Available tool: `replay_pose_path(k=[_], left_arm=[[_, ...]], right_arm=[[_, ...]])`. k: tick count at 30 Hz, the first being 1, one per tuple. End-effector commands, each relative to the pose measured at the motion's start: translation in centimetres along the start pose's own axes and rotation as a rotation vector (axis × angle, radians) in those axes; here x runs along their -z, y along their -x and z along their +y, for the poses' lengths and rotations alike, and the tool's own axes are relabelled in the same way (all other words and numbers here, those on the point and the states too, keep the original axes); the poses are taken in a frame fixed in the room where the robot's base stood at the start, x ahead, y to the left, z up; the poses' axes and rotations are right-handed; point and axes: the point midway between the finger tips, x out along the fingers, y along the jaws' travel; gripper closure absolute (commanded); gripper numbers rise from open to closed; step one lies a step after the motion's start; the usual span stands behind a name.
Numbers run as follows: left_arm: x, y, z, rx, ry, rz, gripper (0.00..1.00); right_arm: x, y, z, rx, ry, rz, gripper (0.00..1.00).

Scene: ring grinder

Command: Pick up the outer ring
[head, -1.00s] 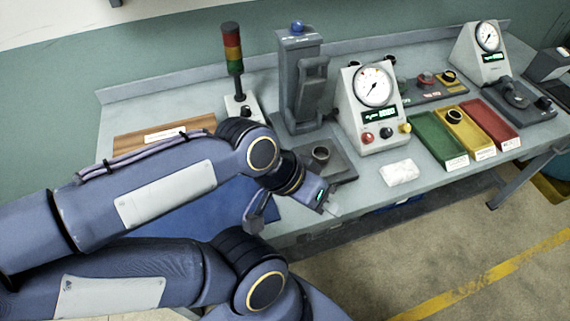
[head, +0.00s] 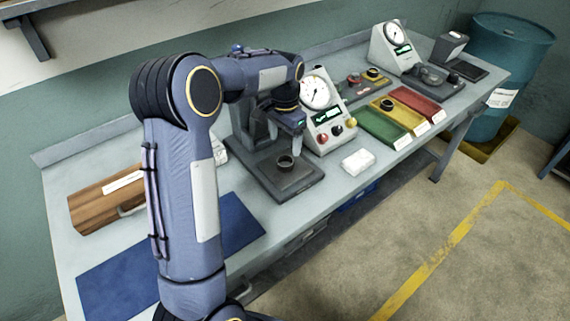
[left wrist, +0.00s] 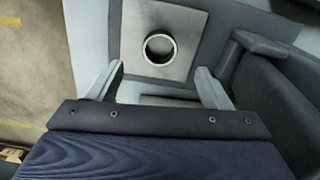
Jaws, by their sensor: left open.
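A steel ring, the outer ring (head: 285,162), lies flat on the square base plate of a grey upright machine. It also shows in the left wrist view as an open circle (left wrist: 159,48) on the light plate. My left gripper (head: 296,130) is above the ring in the head view, with the ring below it and clear of it. In the left wrist view its two fingers stand wide apart (left wrist: 160,74), empty, and the ring shows beyond and between their tips. My right gripper is not in view.
A dial gauge box (head: 326,125) stands just right of the machine. Green, yellow (head: 408,118) and red trays lie further right, with a ring in the yellow one. A white block (head: 358,161) sits near the front edge. A wooden box (head: 95,205) and blue mat (head: 110,285) are left.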

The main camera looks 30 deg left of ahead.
Motion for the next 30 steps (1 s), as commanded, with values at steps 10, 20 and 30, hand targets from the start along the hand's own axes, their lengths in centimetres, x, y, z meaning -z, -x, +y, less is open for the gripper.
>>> replay_pose_path(k=[10, 20, 30], left_arm=[[-0.1, -4.0, 0.0, 0.000, -0.001, -0.008, 0.27], [-0.1, -7.7, 0.0, 0.001, 0.000, -0.004, 0.27], [0.0, -7.7, 0.0, 0.001, -0.001, -0.003, 0.47]], right_arm=[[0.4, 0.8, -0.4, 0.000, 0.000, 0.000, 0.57], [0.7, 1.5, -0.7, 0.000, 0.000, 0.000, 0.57], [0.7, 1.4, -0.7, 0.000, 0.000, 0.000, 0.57]])
